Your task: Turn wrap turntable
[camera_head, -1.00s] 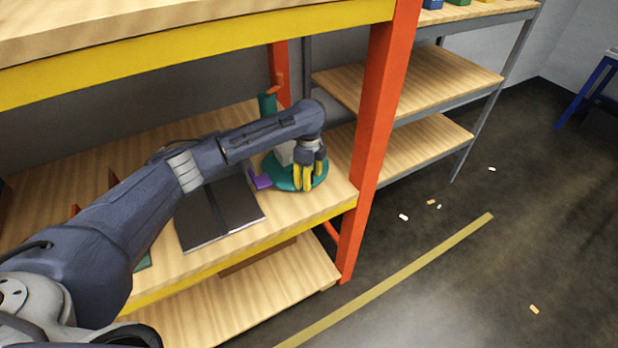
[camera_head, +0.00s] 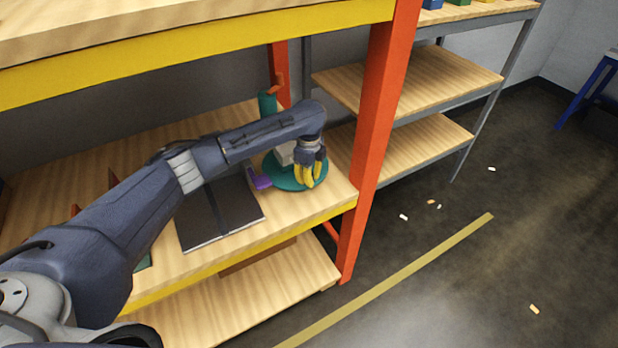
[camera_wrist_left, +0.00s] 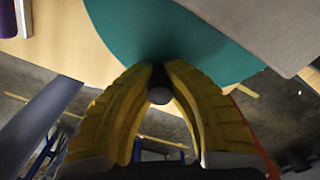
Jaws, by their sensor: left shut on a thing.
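The turntable is a round teal disc (camera_head: 285,174) on the middle wooden shelf, near its right front corner. A pale grey box (camera_head: 285,153) sits on it; in the left wrist view the box (camera_wrist_left: 252,28) fills the upper right. My left gripper (camera_head: 310,181) points down at the front right edge of the disc. In the left wrist view its yellow fingers (camera_wrist_left: 160,92) close around a small dark knob with a grey round end (camera_wrist_left: 159,96) at the disc's rim. The disc (camera_wrist_left: 185,38) shows just beyond the fingertips. My right gripper is not in view.
A purple piece (camera_head: 259,180) lies left of the disc. A dark flat panel (camera_head: 218,215) lies further left. A teal cylinder with an orange top (camera_head: 268,103) stands behind. An orange-red post (camera_head: 372,130) rises close to the right.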

